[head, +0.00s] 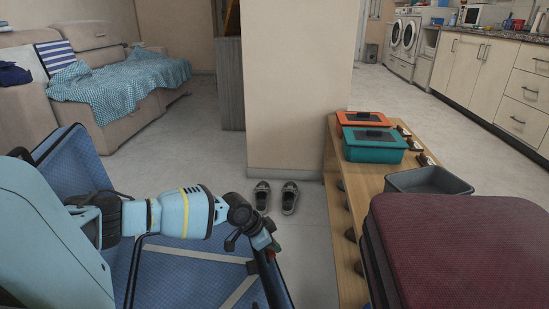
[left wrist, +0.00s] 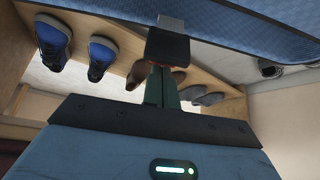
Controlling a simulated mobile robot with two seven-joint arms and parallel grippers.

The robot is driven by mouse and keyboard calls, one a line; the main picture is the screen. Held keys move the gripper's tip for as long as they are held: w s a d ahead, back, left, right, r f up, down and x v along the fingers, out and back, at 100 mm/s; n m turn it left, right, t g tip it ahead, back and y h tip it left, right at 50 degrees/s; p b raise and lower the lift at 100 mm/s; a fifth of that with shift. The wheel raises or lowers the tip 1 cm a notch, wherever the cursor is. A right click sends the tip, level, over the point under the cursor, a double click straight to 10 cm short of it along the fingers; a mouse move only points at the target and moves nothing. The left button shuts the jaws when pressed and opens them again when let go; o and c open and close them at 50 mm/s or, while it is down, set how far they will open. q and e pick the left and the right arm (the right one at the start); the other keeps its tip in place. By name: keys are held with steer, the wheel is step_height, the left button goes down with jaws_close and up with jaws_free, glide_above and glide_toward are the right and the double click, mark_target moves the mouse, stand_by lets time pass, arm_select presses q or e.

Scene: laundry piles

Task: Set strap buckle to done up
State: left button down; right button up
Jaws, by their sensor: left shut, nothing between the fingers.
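My left gripper (head: 271,246) is shut at the seat's right frame edge. In the left wrist view its closed fingers (left wrist: 161,88) point at a black block (left wrist: 168,47) with a grey metal tab (left wrist: 171,23), at the edge of the blue fabric (left wrist: 240,22). The block looks like the strap buckle; I cannot tell whether it is fastened or whether the fingers touch it. My right gripper is not in view.
A wooden shoe bench (head: 349,190) stands right of the seat, bearing a teal box (head: 373,147), an orange-lidded box (head: 362,119) and a grey bin (head: 428,181). A maroon padded thing (head: 460,250) fills the lower right. Shoes (head: 289,198) lie by the pillar (head: 299,90).

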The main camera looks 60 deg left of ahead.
arm_select(q)
steer(key=shift+s, duration=0.15)
steer(key=shift+s+a+r+t+h+p, duration=0.2)
steer(key=shift+s+t+h+p, duration=0.1)
steer(key=shift+s+t+p, duration=0.45)
steer(key=s, duration=0.1)
steer(key=s+p, duration=0.1)
steer(key=s+a, duration=0.1)
steer(key=shift+s+f+p, duration=0.15)
steer(key=shift+f+p, duration=0.15)
steer(key=shift+f, duration=0.1)
steer(key=shift+w, duration=0.2)
